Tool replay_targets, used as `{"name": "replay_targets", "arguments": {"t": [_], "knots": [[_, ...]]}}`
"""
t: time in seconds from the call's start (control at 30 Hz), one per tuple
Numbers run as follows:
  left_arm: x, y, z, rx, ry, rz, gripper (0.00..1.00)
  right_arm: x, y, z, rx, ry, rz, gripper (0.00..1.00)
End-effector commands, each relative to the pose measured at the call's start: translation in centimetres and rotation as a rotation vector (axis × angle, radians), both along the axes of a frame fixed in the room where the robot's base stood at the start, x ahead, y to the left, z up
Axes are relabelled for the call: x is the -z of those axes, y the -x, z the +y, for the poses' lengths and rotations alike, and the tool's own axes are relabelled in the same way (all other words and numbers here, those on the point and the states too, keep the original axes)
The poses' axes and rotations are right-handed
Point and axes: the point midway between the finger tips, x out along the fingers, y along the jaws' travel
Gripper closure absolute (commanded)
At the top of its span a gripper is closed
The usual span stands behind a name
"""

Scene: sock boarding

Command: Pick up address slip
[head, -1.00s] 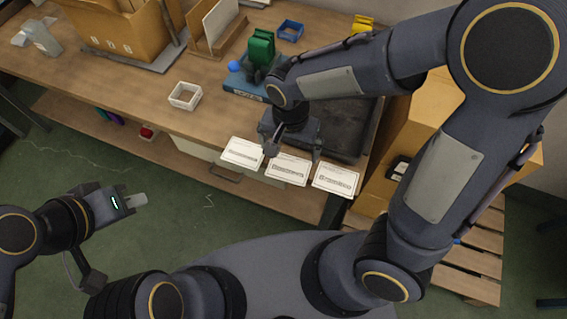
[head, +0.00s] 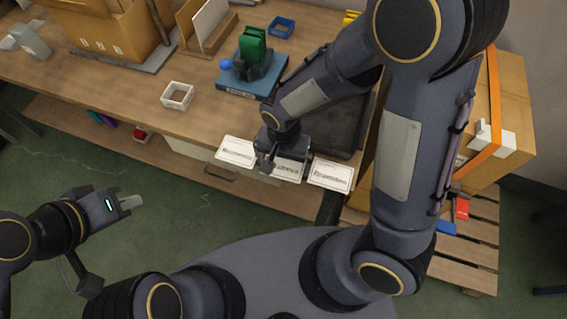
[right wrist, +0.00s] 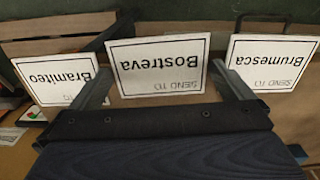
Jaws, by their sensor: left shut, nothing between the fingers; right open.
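Three white address slips lie in a row along the table's front edge in the head view: a left slip (head: 236,151), a middle slip (head: 287,172) partly covered by my gripper, and a right slip (head: 331,174). The right wrist view shows their print upside down: Bramiteo (right wrist: 57,78), Bostreva (right wrist: 160,66) in the middle, and Brumesca (right wrist: 271,62). My right gripper (head: 286,165) is open above the middle slip; in the right wrist view its fingers (right wrist: 162,84) stand at either side of Bostreva. My left gripper (head: 130,203) is shut and empty, away from the table.
A small white open box (head: 177,96) and a blue block with a green device (head: 252,72) stand on the table (head: 125,95). A dark tray (head: 340,125) lies behind the slips. A cardboard box (head: 508,120) on a pallet stands at right.

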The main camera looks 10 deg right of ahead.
Motion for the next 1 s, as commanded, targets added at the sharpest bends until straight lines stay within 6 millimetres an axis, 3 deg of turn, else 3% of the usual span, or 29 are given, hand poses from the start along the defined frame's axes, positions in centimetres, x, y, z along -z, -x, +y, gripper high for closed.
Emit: {"name": "replay_targets", "arguments": {"t": [0.07, 0.27, 0.67, 0.87, 1.0], "knots": [[0.2, 0.0, 0.0, 0.000, 0.000, 0.000, 1.00, 0.1, 0.0, 0.0, 0.000, 0.000, 0.000, 0.00], [0.1, 0.0, 0.0, 0.000, 0.000, 0.000, 1.00, 0.1, 0.0, 0.0, 0.000, 0.000, 0.000, 0.26], [-0.1, 0.0, 0.0, 0.000, 0.000, 0.000, 1.00, -0.4, 0.0, 0.0, 0.000, 0.000, -0.001, 0.27], [-0.5, 0.0, 0.0, 0.000, 0.000, 0.000, 1.00, -3.2, -0.1, 0.1, -0.001, -0.004, -0.006, 0.27], [-0.5, 0.0, 0.0, 0.000, 0.000, 0.000, 1.00, -6.3, 2.4, 0.3, -0.006, -0.005, -0.007, 0.27]]}}
